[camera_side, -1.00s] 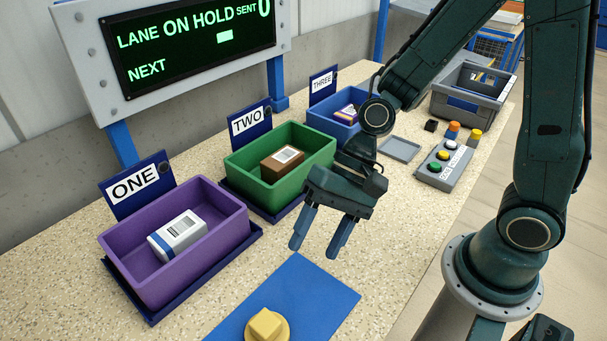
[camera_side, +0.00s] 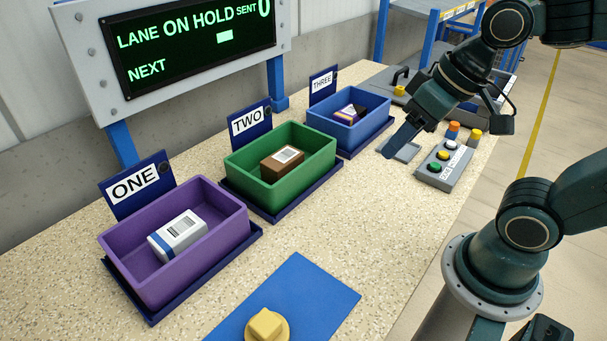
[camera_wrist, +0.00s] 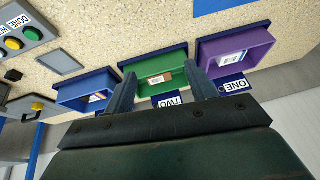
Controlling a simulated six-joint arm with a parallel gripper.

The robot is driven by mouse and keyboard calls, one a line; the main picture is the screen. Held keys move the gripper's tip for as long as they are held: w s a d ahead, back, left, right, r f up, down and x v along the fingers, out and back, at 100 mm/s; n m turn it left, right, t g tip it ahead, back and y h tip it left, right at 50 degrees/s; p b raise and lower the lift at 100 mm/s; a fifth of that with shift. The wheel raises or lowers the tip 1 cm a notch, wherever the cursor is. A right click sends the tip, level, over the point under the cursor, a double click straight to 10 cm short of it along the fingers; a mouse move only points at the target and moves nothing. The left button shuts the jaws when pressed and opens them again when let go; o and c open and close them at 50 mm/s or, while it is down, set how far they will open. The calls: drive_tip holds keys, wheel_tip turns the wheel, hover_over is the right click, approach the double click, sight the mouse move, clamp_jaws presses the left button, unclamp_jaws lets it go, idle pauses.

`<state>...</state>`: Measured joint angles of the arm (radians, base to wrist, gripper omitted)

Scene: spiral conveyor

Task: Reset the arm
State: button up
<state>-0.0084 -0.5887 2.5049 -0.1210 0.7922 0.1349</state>
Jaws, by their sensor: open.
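My gripper (camera_side: 403,143) is raised above the far right part of the table, near the grey square tray, in the side view. In the wrist view my gripper (camera_wrist: 160,90) has its two fingers apart with nothing between them. Past the fingers the wrist view shows the green bin (camera_wrist: 182,55), the purple bin (camera_wrist: 268,39) and the blue bin (camera_wrist: 63,95). In the side view the purple bin (camera_side: 115,247) holds a white and blue box (camera_side: 178,237), the green bin (camera_side: 239,178) a brown box (camera_side: 282,160), the blue bin (camera_side: 345,139) a dark and yellow item (camera_side: 351,113).
A button panel (camera_side: 446,164) with several coloured buttons stands right of the grey square tray (camera_side: 411,152). A blue mat (camera_side: 300,280) with a yellow knob-like piece (camera_side: 267,325) lies in front. The screen (camera_side: 190,40) reads "LANE ON HOLD". The table between mat and panel is clear.

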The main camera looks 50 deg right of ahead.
drive_tip(key=shift+t+h, duration=0.4)
drive_tip(key=shift+h, duration=0.1)
drive_tip(key=shift+s+d+r, duration=1.15)
drive_tip(key=shift+s+d, duration=0.15)
drive_tip(key=shift+s, duration=0.15)
drive_tip(key=shift+o, duration=0.2)
drive_tip(key=o, duration=0.6)
drive_tip(key=shift+o, duration=0.2)
drive_tip(key=shift+w, duration=0.1)
drive_tip(key=w+a+f+m+g+y, duration=0.1)
drive_tip(key=w+a+f+m+y, duration=0.1)
drive_tip(key=w+a+m, duration=0.35)
drive_tip(key=w+a+f+m+g+y, duration=0.1)
drive_tip(key=w+a+f+m, duration=0.15)
drive_tip(key=a, duration=0.55)
drive_tip(key=a+f+m+g, duration=0.1)
drive_tip(key=a+f+m, duration=0.2)
drive_tip(key=a+m, duration=0.2)
drive_tip(key=a+f+m+g+y, duration=0.1)
drive_tip(key=a+f+m, duration=0.3)
drive_tip(key=a, duration=0.4)
drive_tip(key=shift+s+a+m+g+y, duration=0.3)
drive_tip(key=shift+s+m+g, duration=0.15)
drive_tip(key=shift+g, duration=0.35)
